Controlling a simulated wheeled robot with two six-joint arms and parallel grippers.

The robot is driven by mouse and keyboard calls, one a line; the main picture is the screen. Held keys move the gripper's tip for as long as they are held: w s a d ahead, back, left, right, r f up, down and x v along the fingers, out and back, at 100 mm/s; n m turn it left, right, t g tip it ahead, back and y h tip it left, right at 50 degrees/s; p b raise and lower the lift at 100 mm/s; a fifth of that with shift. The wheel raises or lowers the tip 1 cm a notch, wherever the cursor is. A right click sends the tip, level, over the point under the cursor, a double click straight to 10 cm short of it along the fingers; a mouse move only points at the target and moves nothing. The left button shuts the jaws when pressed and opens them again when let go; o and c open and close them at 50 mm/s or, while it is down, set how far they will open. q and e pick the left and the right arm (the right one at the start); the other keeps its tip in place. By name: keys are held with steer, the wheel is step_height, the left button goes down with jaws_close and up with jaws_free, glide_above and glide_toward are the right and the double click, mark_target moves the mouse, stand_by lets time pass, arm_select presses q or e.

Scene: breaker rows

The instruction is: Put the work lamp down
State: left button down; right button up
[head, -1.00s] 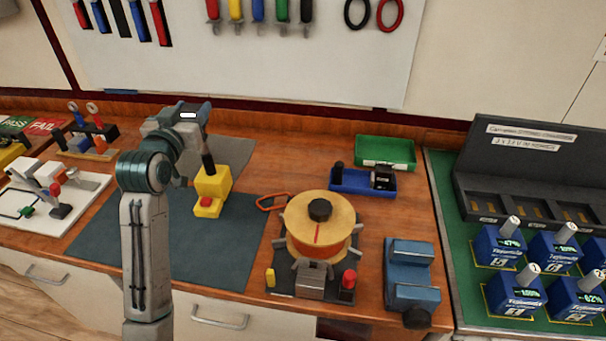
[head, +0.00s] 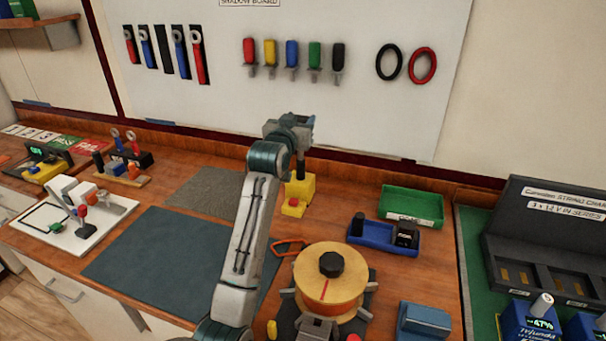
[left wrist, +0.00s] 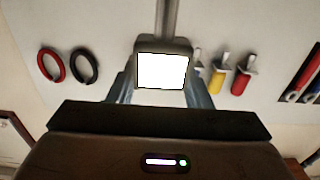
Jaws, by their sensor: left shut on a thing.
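The work lamp has a yellow base (head: 297,196) with a red button and a dark post rising from it. In the head view it is upright over the back of the bench, right of the grey mat. I cannot tell whether its base touches the wood. My left gripper (head: 298,134) is at the top of the post, shut on the lamp, and hides the lamp head in that view. In the left wrist view the lamp head (left wrist: 162,70) shows a bright white face between the fingers, with its post running to the picture's top. My right gripper is not in view.
A cable spool (head: 328,283) and an orange clip (head: 290,247) lie in front of the lamp. A blue tray (head: 375,237) and a green tray (head: 411,203) stand to the right. The dark mat (head: 170,262) at left is bare. A tool board (head: 350,110) hangs behind.

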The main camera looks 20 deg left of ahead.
mark_target(299, 162)
arm_select(q)
step_height(299, 162, down, 2)
steer(key=shift+s+a+f+p, duration=0.1)
steer(key=shift+a+f+p, duration=0.05)
steer(key=shift+p, duration=0.15)
step_height(299, 162, down, 4)
steer(key=shift+r+p, duration=0.1)
steer(key=shift+p, duration=0.45)
steer(key=shift+f, duration=0.3)
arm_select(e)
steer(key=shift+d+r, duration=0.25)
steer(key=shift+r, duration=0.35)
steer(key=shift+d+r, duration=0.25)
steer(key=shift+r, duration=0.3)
arm_select(q)
steer(key=shift+f, duration=0.15)
steer(key=c, duration=0.7)
jaws_free()
steer(key=shift+s, duration=0.1)
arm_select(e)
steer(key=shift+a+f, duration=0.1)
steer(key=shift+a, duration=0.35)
arm_select(q)
steer(key=s+b, duration=0.3)
steer(key=s, duration=0.8)
steer(key=shift+s+a, duration=0.15)
steer(key=shift+s, duration=0.25)
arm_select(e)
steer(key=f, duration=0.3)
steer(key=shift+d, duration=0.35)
